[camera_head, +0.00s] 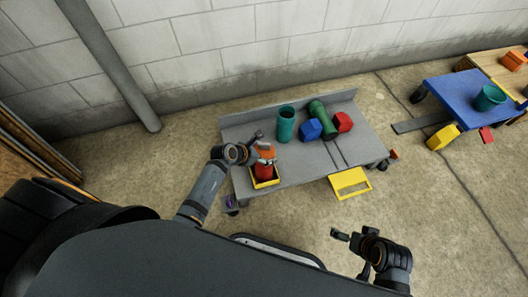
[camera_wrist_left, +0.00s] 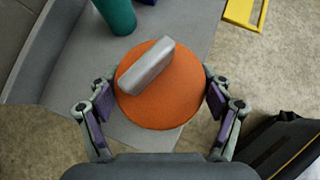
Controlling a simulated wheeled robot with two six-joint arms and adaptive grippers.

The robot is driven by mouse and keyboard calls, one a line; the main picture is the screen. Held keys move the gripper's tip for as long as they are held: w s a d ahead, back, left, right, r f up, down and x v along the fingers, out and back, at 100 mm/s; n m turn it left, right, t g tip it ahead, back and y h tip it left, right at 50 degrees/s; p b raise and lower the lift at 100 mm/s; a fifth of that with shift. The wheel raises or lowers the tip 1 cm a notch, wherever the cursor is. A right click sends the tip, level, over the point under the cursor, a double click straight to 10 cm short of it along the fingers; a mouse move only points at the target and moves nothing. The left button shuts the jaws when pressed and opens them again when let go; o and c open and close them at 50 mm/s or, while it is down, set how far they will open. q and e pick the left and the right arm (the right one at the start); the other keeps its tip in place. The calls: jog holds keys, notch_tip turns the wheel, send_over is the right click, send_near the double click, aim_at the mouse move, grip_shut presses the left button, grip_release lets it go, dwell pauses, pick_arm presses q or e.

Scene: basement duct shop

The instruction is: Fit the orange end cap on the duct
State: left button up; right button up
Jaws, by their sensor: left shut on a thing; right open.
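The orange end cap (camera_head: 266,153) is a round disc with a grey bar handle across its top, clear in the left wrist view (camera_wrist_left: 160,105). My left gripper (camera_wrist_left: 160,98) is shut on it, with a purple pad at each side of its rim. In the head view the cap is directly above a red cylinder (camera_head: 263,172) in a yellow tray (camera_head: 276,182); I cannot tell whether they touch. An upright teal duct-like cylinder (camera_head: 286,125) stands behind, also in the left wrist view (camera_wrist_left: 117,16). My right gripper (camera_head: 350,252) is open and empty over the floor.
On the grey cart (camera_head: 300,165) lie a blue block (camera_head: 311,129), a green piece (camera_head: 320,113) and a red block (camera_head: 343,122). A yellow frame (camera_head: 350,183) is at its front edge. A blue table (camera_head: 460,95) with a teal bowl (camera_head: 488,97) stands right.

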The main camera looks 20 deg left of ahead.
pick_arm(q)
jog(key=shift+f+b, duration=0.45)
jog(key=shift+f, duration=0.25)
jog(key=o, duration=0.9)
jog(key=shift+r, duration=0.1)
jog(key=shift+c, duration=0.2)
